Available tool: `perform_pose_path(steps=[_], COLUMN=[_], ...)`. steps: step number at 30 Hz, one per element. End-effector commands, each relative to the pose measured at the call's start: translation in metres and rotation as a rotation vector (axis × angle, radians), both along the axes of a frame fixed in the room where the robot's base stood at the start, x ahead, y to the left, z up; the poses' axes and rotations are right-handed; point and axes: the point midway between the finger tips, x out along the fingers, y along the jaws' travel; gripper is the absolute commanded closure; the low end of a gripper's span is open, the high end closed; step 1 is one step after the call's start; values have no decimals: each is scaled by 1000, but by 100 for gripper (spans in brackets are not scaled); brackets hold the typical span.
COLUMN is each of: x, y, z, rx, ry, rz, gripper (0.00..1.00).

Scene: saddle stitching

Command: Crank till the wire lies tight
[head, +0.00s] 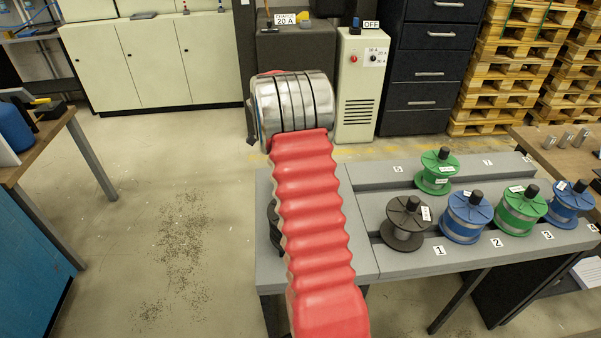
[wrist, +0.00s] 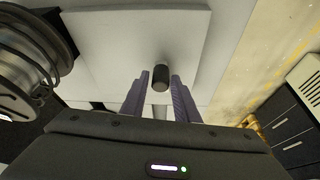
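My gripper (wrist: 159,92) shows in the wrist view with its two purple fingers apart. A short dark cylindrical knob (wrist: 160,76) stands between the fingertips or just beyond them, with pale gaps on both sides. I cannot tell for sure whether this knob is the crank's handle. A dark round reel-like part (wrist: 32,68) is at the left edge of the wrist view, cut off by the frame.
In the head view, a grey bench (head: 448,258) carries a black spool (head: 405,222) and several blue and green spools at the right. A white cabinet (head: 358,95) with a red button stands behind. A wooden-topped bench (head: 38,150) is at the left. The floor between is clear.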

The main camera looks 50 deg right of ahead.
Motion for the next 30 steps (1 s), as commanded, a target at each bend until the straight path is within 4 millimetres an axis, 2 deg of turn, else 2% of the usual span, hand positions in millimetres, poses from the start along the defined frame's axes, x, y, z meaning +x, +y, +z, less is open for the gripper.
perform_pose_path(steps=[4,12,17,23,30], x=[0,0,3,11,24], y=[0,0,2,9,20], z=[0,1,9,34,73], rx=[0,0,-1,-2,-1], ry=[0,0,-1,-2,-1], rz=[0,1,2,2,2], gripper=[62,62,62,62,62])
